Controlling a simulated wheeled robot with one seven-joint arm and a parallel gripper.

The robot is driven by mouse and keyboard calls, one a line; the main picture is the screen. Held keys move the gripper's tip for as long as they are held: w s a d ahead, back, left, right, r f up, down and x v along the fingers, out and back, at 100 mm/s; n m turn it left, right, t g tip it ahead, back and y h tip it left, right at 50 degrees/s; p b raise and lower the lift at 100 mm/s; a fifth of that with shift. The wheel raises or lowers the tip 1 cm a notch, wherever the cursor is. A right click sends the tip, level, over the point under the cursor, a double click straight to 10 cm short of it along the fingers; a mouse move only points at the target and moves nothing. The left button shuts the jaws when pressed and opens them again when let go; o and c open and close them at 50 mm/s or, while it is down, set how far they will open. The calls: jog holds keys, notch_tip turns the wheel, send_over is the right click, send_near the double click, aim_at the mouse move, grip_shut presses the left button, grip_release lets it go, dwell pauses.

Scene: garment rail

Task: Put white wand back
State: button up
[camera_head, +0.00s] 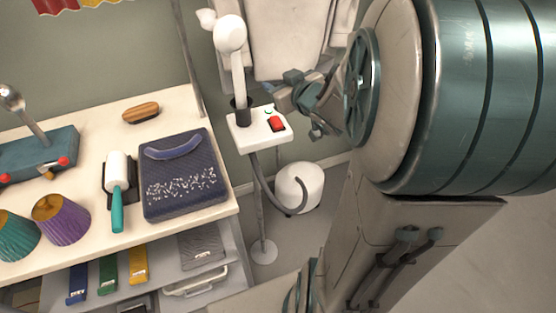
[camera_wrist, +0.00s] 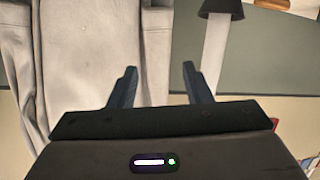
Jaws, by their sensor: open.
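The white wand (camera_head: 237,68) has a rounded head and stands upright with its lower end in a dark cup (camera_head: 242,112) on the white steamer stand. In the wrist view the white wand's shaft (camera_wrist: 215,52) is at the right, meeting the dark cup (camera_wrist: 222,8) at the top. My gripper (camera_head: 285,88) is open and empty, to the right of the wand and apart from it in the head view. Its two fingers also show in the wrist view (camera_wrist: 158,70), with nothing between them. The wand's bottom inside the cup is hidden.
A pale garment (camera_head: 285,40) hangs behind my gripper. The stand has a red switch (camera_head: 277,124) and a hose (camera_head: 268,190).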

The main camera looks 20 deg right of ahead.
jog(key=s+a+f+m+g, duration=0.1)
jog(key=s+a+g, duration=0.1)
jog(key=s+g, duration=0.2)
jog(key=s+a+f+m+g+h, duration=0.1)
jog(key=s+a+f+g, duration=0.1)
jog(key=s, duration=0.7)
jog(key=s+a+f+m+g, duration=0.1)
jog(key=s+a+f+g, duration=0.1)
jog(key=s+a+g, duration=0.2)
jog(key=s+g, duration=0.1)
jog(key=s, duration=0.2)
jog(key=shift+s+a+m+g+h, duration=0.2)
jog(key=shift+m+g+h, duration=0.1)
jog(key=shift+g+h, duration=0.1)
jog(key=shift+c, duration=0.8)
